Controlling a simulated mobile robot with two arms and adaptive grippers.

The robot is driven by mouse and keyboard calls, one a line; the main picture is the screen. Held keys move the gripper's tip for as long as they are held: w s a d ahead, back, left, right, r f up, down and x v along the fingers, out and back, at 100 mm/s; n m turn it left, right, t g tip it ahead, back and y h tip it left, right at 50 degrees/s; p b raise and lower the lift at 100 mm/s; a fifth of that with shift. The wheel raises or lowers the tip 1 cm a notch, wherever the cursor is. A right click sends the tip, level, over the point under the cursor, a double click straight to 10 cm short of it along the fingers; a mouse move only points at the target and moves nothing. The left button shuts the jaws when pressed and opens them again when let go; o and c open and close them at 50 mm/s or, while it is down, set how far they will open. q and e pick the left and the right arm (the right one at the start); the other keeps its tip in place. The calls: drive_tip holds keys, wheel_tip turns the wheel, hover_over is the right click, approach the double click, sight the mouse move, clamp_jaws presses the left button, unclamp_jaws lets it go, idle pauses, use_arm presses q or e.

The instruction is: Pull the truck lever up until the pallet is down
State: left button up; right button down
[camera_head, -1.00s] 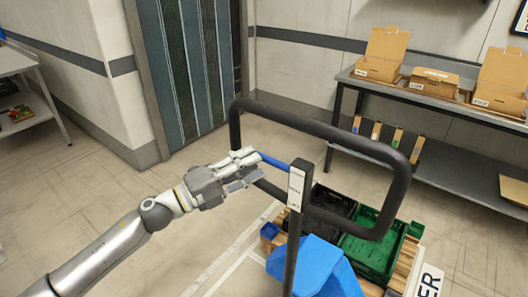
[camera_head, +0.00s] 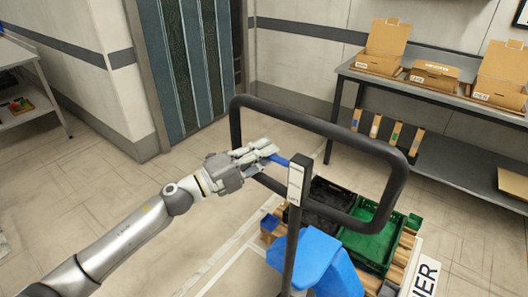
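The truck lever (camera_head: 281,160) is a short blue bar on the left side of the dark post below the truck's black handle loop (camera_head: 320,119). My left gripper (camera_head: 268,150) reaches it from the left. Its fingers are close together around the lever's outer end and look shut on it; the tip is hidden between them. The lever slopes slightly down toward the post. The pallet (camera_head: 402,258) is wooden and sits low behind the blue truck body (camera_head: 316,262); its height over the floor is hard to tell. My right gripper is not in view.
A green crate (camera_head: 372,247) and a black crate (camera_head: 330,205) stand on the pallet. A grey bench (camera_head: 440,95) with open cardboard boxes is at the back right. A shelf (camera_head: 22,92) is at the far left. The floor to the left is clear.

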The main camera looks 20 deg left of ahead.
use_arm(q)
drive_tip(key=shift+r, duration=0.1)
clamp_jaws()
drive_tip(key=shift+r+p, duration=0.2)
drive_tip(key=shift+p, duration=0.25)
drive_tip(key=r+m+p, duration=0.1)
drive_tip(key=p, duration=0.1)
drive_tip(key=r+m+g+p, duration=0.1)
drive_tip(key=p, duration=0.1)
drive_tip(key=r+m+p, duration=0.1)
drive_tip(key=m+p, duration=0.1)
drive_tip(key=shift+s+d+g+y, duration=0.1)
drive_tip(key=shift+d+g+y, duration=0.1)
drive_tip(key=shift+g+y, duration=0.1)
drive_tip(key=shift+d+m+p, duration=0.15)
drive_tip(key=shift+m+p, duration=0.25)
drive_tip(key=shift+p, duration=0.35)
drive_tip(key=o, duration=0.8)
unclamp_jaws()
drive_tip(key=shift+s, duration=0.1)
